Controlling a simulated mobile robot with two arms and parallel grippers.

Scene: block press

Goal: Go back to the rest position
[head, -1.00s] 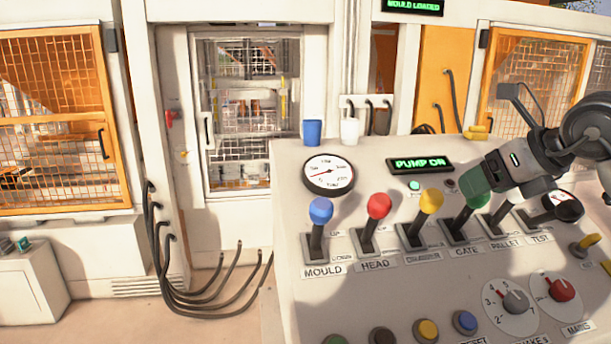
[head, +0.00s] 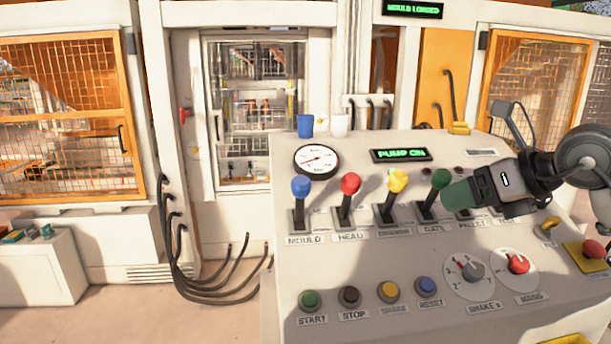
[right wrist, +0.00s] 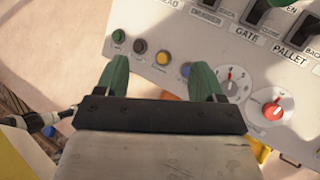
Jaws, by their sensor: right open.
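My right gripper (head: 458,194) comes in from the right in the head view, above the control panel (head: 380,270). In the right wrist view its two green fingers (right wrist: 162,80) are apart with nothing between them. In the head view its tips are close to the green-knobbed lever (head: 439,180), which stands to their left. It covers part of the levers behind it. The blue (head: 301,187), red (head: 350,184) and yellow (head: 397,181) levers stand further left in the same row. My left gripper is not in view.
Below the levers are several push buttons (head: 389,291), a grey knob (head: 473,271) and a red knob (head: 518,263). A red emergency button (head: 593,249) is at the right. A blue cup (head: 305,125) and a white cup (head: 340,125) stand at the panel's back edge.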

